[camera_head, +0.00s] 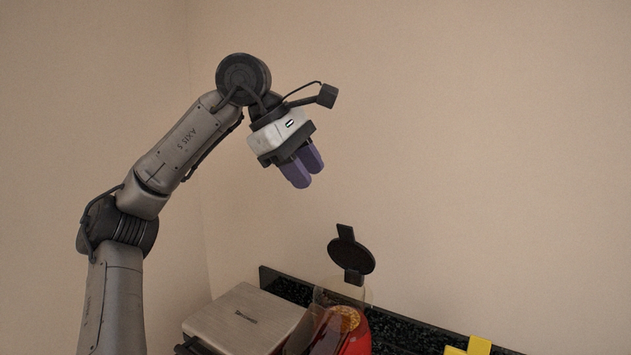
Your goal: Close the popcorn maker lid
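The popcorn maker (357,344) is at the bottom centre, red with a clear front part and yellowish contents inside; the bottom edge of the picture cuts it off. Its black round lid (351,256) stands raised and tilted above it, so it is open. My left gripper (304,178), with two purple fingers, is up in the air, above and to the left of the lid and well apart from it. Its fingers point down and overlap in this view, so their gap is unclear. It holds nothing that I can see. My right gripper is not in view.
A silver flat-topped appliance (250,318) stands just left of the popcorn maker. A dark speckled ledge (395,335) runs along the wall behind. A yellow object (478,347), partly cut off, is at the bottom right. The air between gripper and lid is clear.

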